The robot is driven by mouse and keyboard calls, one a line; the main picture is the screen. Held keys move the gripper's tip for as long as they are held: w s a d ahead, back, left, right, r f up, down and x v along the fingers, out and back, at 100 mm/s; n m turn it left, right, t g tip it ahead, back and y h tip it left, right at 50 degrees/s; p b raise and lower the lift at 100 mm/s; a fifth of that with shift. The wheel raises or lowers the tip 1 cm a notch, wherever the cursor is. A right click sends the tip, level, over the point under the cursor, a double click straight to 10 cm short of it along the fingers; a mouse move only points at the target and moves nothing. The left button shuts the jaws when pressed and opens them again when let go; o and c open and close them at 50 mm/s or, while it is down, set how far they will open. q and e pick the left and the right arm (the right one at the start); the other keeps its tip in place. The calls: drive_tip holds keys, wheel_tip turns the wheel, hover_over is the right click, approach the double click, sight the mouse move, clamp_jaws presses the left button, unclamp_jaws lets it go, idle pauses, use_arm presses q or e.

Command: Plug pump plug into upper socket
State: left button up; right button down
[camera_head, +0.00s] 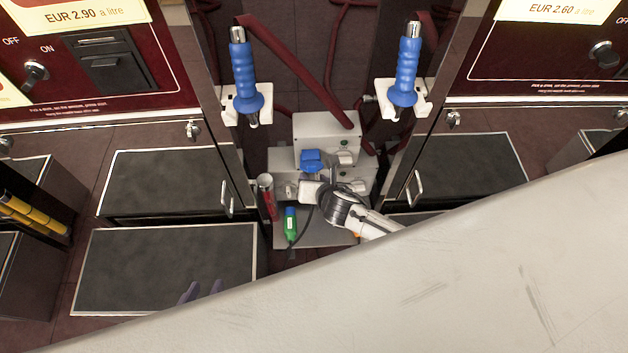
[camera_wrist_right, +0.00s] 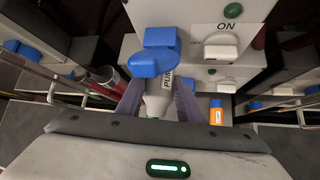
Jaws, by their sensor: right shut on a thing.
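My right gripper (camera_head: 306,190) is shut on the white pump plug (camera_wrist_right: 160,101), which carries partly hidden dark lettering. In the right wrist view the plug points at the grey socket boxes, just below a rounded blue cover (camera_wrist_right: 153,65). A blue block (camera_wrist_right: 160,37) sits behind the cover on the upper box (camera_wrist_right: 195,20). The blue parts also show in the head view (camera_head: 312,160). I cannot tell whether the plug is inside the socket.
A green plug with a blue end (camera_head: 290,225) and a red cylinder (camera_head: 268,200) stand beside the boxes. Two blue pump nozzles (camera_head: 245,80) (camera_head: 404,75) hang above on white holders. Pump cabinets flank the narrow gap. An orange labelled thing (camera_wrist_right: 216,112) is right of the plug.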

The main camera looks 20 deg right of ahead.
drive_tip(key=shift+w, duration=0.15)
drive_tip(key=c, duration=1.2)
unclamp_jaws()
drive_tip(key=shift+o, duration=0.2)
use_arm(q)
drive_tip(key=p, duration=0.1)
drive_tip(key=r+p, duration=0.1)
drive_tip(key=a+r+p, duration=0.1)
drive_tip(key=p, duration=0.1)
drive_tip(key=shift+s+r, duration=0.15)
drive_tip(key=shift+s, duration=0.1)
use_arm(e)
drive_tip(key=s+r+m+y, duration=0.1)
drive_tip(key=s+r+m, duration=0.4)
drive_tip(key=s+m, duration=0.6)
drive_tip(key=s+r+m+y, duration=0.1)
drive_tip(key=s+r+m, duration=0.4)
drive_tip(key=s+m, duration=0.6)
drive_tip(key=m, duration=0.7)
drive_tip(key=shift+s+r+m+g+y, duration=0.3)
drive_tip(key=shift+s+r+y, duration=0.05)
drive_tip(key=shift+y, duration=0.05)
